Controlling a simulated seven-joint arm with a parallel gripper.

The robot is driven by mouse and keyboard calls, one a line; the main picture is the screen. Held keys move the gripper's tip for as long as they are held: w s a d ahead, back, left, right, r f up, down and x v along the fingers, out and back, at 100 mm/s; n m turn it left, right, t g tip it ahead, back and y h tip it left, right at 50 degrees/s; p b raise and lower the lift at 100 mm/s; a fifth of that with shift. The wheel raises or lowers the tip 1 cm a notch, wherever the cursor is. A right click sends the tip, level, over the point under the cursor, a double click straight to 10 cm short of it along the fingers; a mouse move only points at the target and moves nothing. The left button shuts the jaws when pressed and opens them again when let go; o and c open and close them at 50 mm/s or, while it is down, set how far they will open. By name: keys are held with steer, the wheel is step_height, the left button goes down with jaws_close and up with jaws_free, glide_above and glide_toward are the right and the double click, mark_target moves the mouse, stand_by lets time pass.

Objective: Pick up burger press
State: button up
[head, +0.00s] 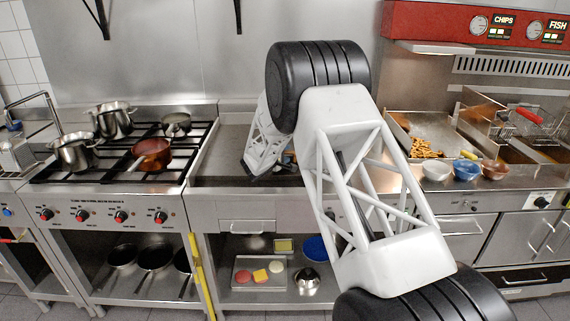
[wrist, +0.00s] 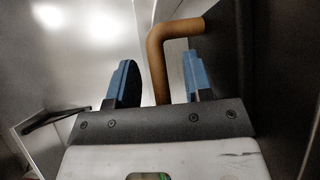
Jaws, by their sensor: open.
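My gripper (wrist: 160,64) is open, with its two blue-padded fingers apart in the wrist view. A brown bent bar (wrist: 157,68) shows between the fingers, its upper end turning right; I cannot tell for sure that it is part of the burger press, nor how deep it sits between the fingers. Neither finger visibly touches it. In the head view my arm covers most of the gripper and the worktop around it, so I cannot make out the burger press there.
A stove (head: 120,165) with pots and pans stands left. Three small bowls, including a blue one (head: 466,168), stand right beside a tray of fries (head: 425,148). The lower shelf holds a tray (head: 243,277) with coloured pieces. A dark panel (wrist: 285,80) stands close right of my gripper.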

jaws_close()
steer(key=shift+r, duration=0.15)
stand_by(0.4)
steer(key=shift+r, duration=1.5)
steer(key=shift+s+r, duration=0.1)
steer(key=shift+r, duration=0.2)
steer(key=s+d+r, duration=0.1)
steer(key=s+d, duration=0.1)
steer(key=s, duration=1.3)
steer(key=shift+s+d+r, duration=0.15)
steer(key=shift+s+d, duration=0.1)
steer(key=shift+d, duration=0.05)
